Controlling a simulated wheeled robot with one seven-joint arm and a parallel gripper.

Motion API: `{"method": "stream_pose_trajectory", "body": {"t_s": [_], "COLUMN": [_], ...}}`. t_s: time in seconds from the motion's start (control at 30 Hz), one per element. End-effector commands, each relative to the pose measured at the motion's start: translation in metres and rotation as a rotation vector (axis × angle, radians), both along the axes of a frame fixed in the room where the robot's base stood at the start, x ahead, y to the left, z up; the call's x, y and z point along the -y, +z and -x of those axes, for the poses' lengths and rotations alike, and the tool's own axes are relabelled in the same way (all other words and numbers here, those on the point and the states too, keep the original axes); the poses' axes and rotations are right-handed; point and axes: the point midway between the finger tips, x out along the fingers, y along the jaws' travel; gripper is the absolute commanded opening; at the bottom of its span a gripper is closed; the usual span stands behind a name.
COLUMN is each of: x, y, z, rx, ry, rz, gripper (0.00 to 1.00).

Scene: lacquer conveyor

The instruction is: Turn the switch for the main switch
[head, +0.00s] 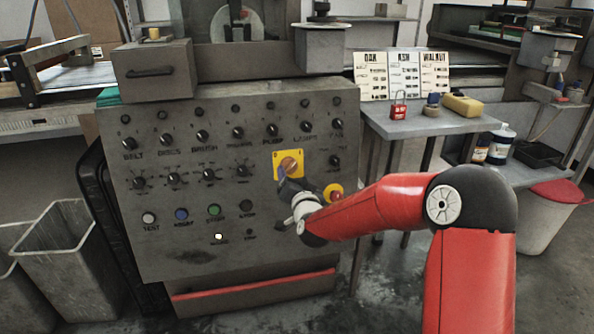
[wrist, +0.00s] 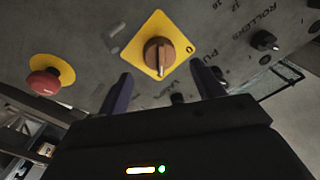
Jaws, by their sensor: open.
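The main switch (head: 289,165) is an orange-brown rotary knob on a yellow square plate, set in the right part of the grey control panel (head: 160,235). In the wrist view the knob (wrist: 158,56) shows a pale line on its face, pointing toward the bottom of the picture. My gripper (head: 284,180) is at the panel just below the switch in the head view, partly hidden by my wrist. In the wrist view my gripper (wrist: 160,92) is open, its two dark fingers apart, with the knob beyond and between them. I see no contact with the knob.
A red emergency button (wrist: 43,82) on a yellow disc sits close beside the switch; it also shows in the head view (head: 334,194). Several black knobs and coloured buttons cover the panel. A side table (head: 425,122) holds a red padlock (head: 398,106) and cards.

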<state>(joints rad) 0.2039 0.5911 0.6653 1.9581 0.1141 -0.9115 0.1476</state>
Motion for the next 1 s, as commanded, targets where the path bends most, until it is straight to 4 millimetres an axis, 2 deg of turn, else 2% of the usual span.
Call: {"method": "stream_pose_trajectory", "body": {"t_s": [0.1, 0.3, 0.63, 0.9, 1.0], "x": [-0.005, -0.011, -0.012, -0.012, -0.012], "y": [0.000, 0.000, 0.000, 0.000, 0.000], "z": [-0.019, -0.039, -0.043, -0.043, -0.043], "rx": [-0.002, -0.002, -0.001, -0.002, -0.001], "ry": [0.000, 0.000, 0.001, 0.000, 0.001], "rz": [-0.002, 0.001, 0.002, 0.003, 0.002], "gripper": [0.67, 0.67, 0.67, 0.31, 0.22]}}
